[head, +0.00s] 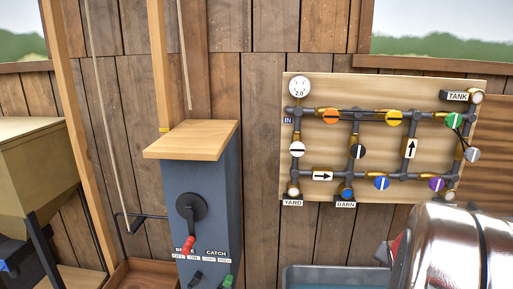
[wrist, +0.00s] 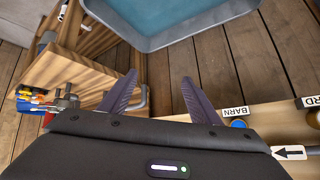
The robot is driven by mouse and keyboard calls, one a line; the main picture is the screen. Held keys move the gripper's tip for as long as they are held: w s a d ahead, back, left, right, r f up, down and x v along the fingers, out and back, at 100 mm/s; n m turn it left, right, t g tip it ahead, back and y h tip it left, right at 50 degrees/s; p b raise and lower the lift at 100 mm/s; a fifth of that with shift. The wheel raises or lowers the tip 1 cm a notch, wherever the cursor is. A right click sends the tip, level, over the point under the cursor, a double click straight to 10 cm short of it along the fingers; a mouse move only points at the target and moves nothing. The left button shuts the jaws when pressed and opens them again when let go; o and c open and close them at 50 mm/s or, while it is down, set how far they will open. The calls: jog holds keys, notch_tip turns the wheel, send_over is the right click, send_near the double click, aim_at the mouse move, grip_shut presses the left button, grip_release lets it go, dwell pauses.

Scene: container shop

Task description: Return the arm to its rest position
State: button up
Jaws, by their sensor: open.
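My gripper (wrist: 160,95) shows in the wrist view. Its two dark purple fingers stand apart with nothing between them, so it is open and empty. Wooden floor planks show between and beyond the fingers. The edge of the pipe board, with its BARN label (wrist: 235,112), is just right of the right finger. Whether they touch, I cannot tell. In the head view a shiny metal rounded body fills the lower right corner; the gripper itself cannot be made out there.
A pipe board (head: 330,190) with coloured valves hangs on the plank wall. A grey-blue cabinet (head: 210,225) with a crank and levers stands left of it. A blue-grey basin (head: 330,272) is below the board. A wooden box (wrist: 85,70) and tools are left of my gripper.

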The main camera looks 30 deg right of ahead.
jog(key=a+r+n+y, duration=0.2)
jog(key=a+r+n, duration=0.1)
jog(key=a, duration=1.2)
jog(key=a+r+n+y, duration=0.2)
jog(key=a+n, duration=0.4)
jog(key=a, duration=0.9)
jog(key=a+r+n+t+y, duration=0.1)
jog(key=a+r+n+y, duration=0.2)
jog(key=a, duration=1.3)
jog(key=shift+s+r+n+y, duration=0.3)
jog(key=shift+s+r+n, duration=0.1)
jog(key=shift+n, duration=0.8)
